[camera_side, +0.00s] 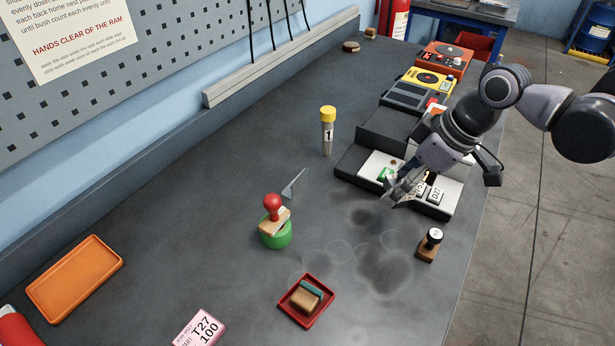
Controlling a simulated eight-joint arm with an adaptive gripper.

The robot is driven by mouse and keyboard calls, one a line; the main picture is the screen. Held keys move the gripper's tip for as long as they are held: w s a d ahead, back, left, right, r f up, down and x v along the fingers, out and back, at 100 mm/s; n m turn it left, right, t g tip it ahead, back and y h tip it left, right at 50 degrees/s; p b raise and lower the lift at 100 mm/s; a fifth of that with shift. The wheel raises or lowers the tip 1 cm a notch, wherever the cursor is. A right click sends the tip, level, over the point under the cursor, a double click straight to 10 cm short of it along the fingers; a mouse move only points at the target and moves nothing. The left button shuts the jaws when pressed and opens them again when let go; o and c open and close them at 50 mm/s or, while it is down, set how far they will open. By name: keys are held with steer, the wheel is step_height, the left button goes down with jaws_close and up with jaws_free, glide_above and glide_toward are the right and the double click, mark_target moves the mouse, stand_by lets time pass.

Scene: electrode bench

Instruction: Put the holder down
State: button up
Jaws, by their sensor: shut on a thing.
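My gripper (397,192) reaches in from the right, its grey fingers pointing down and to the left over the front of a white-topped unit with a black base (433,211). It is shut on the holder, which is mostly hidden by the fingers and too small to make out. Whether the holder touches the unit I cannot tell. The unit has a green button (385,174), a red button and small labelled blocks, one marked D27 (437,193), right beside the fingers.
A yellow-capped tube (327,132), a red-knobbed stamp on a green base (275,233), a red tray (324,312) and an orange tray (75,278) stand farther left. Several devices line the back right. Bare bench lies between.

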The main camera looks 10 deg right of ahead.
steer(key=a+f, duration=0.2)
steer(key=a, duration=0.1)
steer(key=a+f, duration=0.1)
steer(key=a, duration=0.1)
steer(key=shift+s+f, duration=0.1)
steer(key=shift+f, duration=1.95)
steer(key=shift+f, duration=0.1)
steer(key=o, duration=1.5)
steer(key=shift+c, duration=0.2)
steer(key=v, duration=1.2)
steer(key=s+d+f+m+t+h, duration=0.1)
steer(key=s+d+m, duration=0.1)
steer(key=d, duration=0.6)
steer(key=s+d+f+m+t+h, duration=0.1)
steer(key=d+m, duration=0.3)
steer(key=d, duration=0.4)
steer(key=s+d+f+m+t+h, duration=0.1)
steer(key=s+d+m+t, duration=0.1)
steer(key=d, duration=0.6)
steer(key=shift+s+f+m, duration=0.3)
steer(key=shift+s+m, duration=0.2)
steer(key=shift+s, duration=0.35)
